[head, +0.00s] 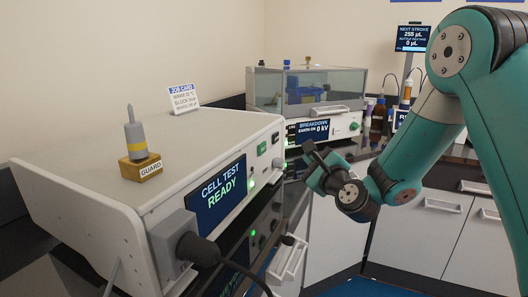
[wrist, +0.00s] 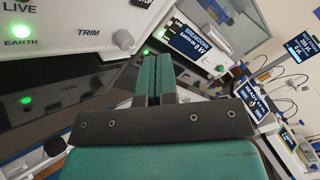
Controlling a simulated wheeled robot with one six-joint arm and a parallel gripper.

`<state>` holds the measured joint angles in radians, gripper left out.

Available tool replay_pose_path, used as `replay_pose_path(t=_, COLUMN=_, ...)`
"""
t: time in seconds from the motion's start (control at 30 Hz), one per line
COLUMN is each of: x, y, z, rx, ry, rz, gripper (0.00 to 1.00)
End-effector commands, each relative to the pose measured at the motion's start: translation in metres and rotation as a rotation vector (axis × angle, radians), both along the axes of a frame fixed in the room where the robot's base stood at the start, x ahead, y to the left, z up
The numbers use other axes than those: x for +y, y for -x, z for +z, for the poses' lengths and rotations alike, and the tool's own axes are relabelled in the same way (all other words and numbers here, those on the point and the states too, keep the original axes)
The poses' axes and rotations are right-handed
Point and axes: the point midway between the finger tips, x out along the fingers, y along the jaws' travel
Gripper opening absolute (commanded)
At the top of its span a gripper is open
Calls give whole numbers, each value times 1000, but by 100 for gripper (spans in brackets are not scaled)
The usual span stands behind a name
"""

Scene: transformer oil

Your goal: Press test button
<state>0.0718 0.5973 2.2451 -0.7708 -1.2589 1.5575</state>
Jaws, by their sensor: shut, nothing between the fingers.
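The cell test unit (head: 150,180) is a large light-grey box with a screen (head: 218,194) reading "CELL TEST READY". Its front panel has a green button (head: 262,149), a lit green lamp (head: 251,183) and a knob (head: 277,163). No button label is legible in the head view, so I cannot tell which is the test button. The wrist view shows part of a panel with a lit "EARTH" lamp (wrist: 26,16) and a "TRIM" knob (wrist: 122,39). My gripper (head: 310,148) is shut and empty, to the right of the panel and apart from it; its fingers (wrist: 154,78) show in the wrist view.
A thick black plug (head: 190,245) with a cable sticks out of the unit's front. A guard block (head: 140,170) with a grey-tipped piece stands on top. A breakdown tester (head: 320,128) with a clear cover stands behind. Bottles (head: 378,115) stand at the right.

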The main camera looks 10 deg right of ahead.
Motion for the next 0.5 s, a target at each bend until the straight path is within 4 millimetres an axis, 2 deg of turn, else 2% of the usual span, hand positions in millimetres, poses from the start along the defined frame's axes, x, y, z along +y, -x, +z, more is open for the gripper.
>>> replay_pose_path(t=0.33, x=1, y=-1, z=2, rx=-1, ry=0, rz=0, gripper=0)
replay_pose_path(t=0.5, x=8, y=-6, z=6, rx=2, ry=-2, rz=3, gripper=0)
